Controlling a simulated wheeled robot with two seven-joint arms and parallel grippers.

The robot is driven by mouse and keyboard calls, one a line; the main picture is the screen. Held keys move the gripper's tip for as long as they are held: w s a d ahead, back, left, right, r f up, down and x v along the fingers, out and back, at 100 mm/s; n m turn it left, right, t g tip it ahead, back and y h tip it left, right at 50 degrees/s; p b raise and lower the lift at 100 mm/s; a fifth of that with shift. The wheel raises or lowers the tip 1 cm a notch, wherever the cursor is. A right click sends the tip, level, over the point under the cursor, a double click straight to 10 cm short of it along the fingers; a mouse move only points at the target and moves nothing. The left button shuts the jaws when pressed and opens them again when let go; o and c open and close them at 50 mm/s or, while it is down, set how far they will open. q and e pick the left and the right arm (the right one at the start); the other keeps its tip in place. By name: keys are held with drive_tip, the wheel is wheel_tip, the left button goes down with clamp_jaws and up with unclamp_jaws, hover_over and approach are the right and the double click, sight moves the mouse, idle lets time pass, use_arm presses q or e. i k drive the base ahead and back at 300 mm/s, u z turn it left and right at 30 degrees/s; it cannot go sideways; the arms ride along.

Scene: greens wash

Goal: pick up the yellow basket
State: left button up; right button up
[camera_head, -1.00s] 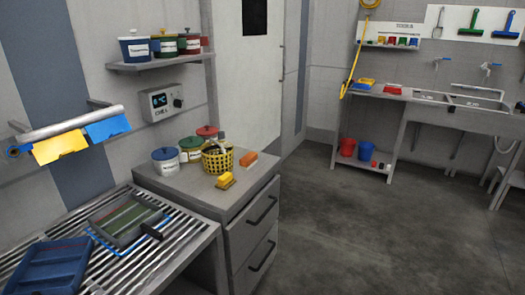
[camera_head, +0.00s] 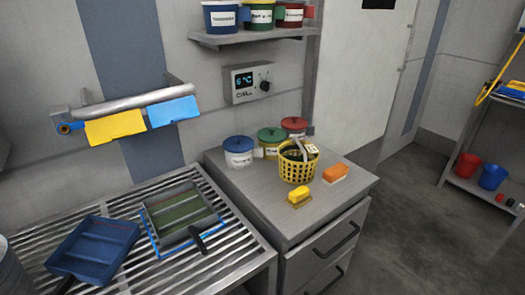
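The yellow basket (camera_head: 298,171) stands upright on the top of a grey drawer cabinet (camera_head: 242,188). It has a perforated wall, and dark and light items stick out of its top; I cannot tell what they are. Lidded pots stand close behind it: a blue-lidded one (camera_head: 239,157), a green-lidded one (camera_head: 270,139) and a red-lidded one (camera_head: 294,126). A yellow brush (camera_head: 299,195) lies just in front of the basket, and an orange brush (camera_head: 335,173) lies to its right. Neither of my grippers shows in the view.
A slatted metal rack (camera_head: 222,272) at the left holds a blue tray (camera_head: 93,249) and a green-bottomed tray (camera_head: 180,215). A wall shelf (camera_head: 250,38) with pots hangs above the cabinet. Red (camera_head: 467,166) and blue (camera_head: 492,176) buckets stand far right. Floor right of the cabinet is clear.

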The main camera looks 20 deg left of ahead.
sight(297, 171)
drive_tip(key=u, duration=0.15)
drive_tip(key=i, duration=0.2)
drive_tip(key=u, duration=0.15)
drive_tip(key=k, duration=0.5)
drive_tip(key=z, duration=1.3)
drive_tip(key=i, duration=1.1)
drive_tip(key=u, duration=2.55)
drive_tip(key=i, duration=0.5)
drive_tip(key=z, duration=0.05)
